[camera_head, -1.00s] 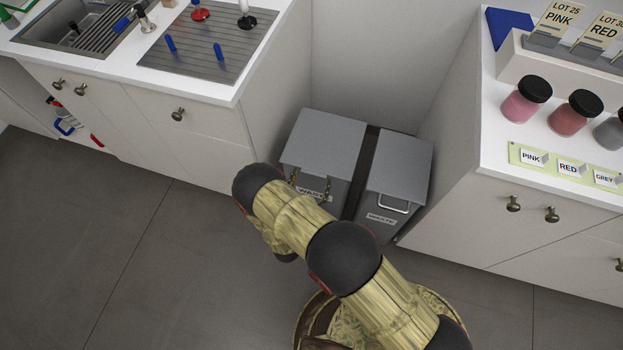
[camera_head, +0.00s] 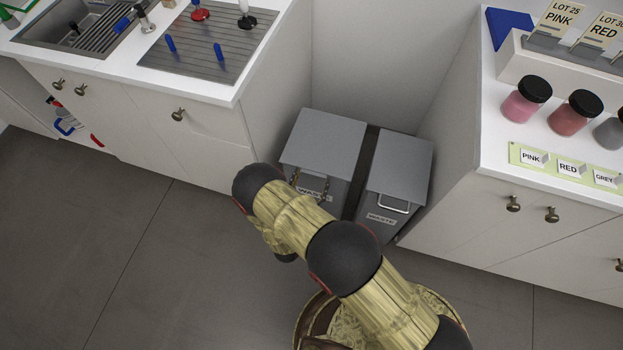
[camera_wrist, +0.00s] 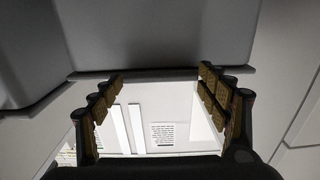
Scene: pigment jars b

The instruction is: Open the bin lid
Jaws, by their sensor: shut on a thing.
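Two grey waste bins stand side by side between the cabinets. The left bin's flat lid (camera_head: 325,142) and the right bin's lid (camera_head: 400,163) both lie shut. The right bin has a metal handle (camera_head: 394,207) at its front. My gripper (camera_head: 309,187) is at the front of the left bin, just under its lid edge, with one finger at each side of the handle area. It is shut on the left bin's handle, which is mostly hidden. In the wrist view, my gripper's fingers (camera_wrist: 162,76) stand apart below a grey edge, and the handle cannot be made out.
A white sink cabinet (camera_head: 177,150) stands on the left and a white cabinet (camera_head: 500,240) with jars on the right, both close to the bins. A dark gap (camera_head: 362,170) separates the bins. The floor (camera_head: 140,240) at the front left is clear.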

